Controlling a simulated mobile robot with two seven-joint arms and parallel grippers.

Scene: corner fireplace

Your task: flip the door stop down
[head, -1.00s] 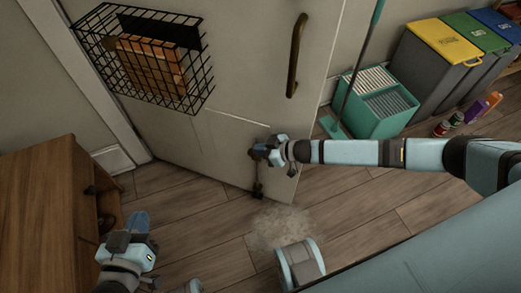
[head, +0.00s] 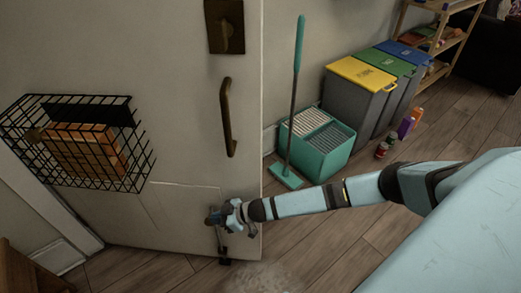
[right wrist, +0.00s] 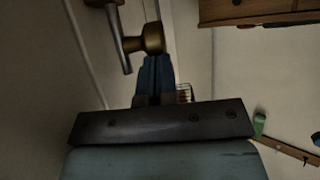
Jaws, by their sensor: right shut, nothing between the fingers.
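The door stop (head: 223,252) is at the foot of the pale door (head: 185,90), near its free lower corner. Its thin rod points downward and its dark tip is close to the floor; I cannot tell whether it touches. My right gripper (head: 213,217) is at the upper end of the stop and hides part of it. In the right wrist view its blue fingers (right wrist: 155,76) are shut and empty, just below a bronze piece with a grey metal bar, which looks like the door stop (right wrist: 150,39). My left gripper is out of view.
A wire basket (head: 25,155) and a dark handle (head: 229,115) are on the door. A brown cabinet (head: 18,272) is at lower left.

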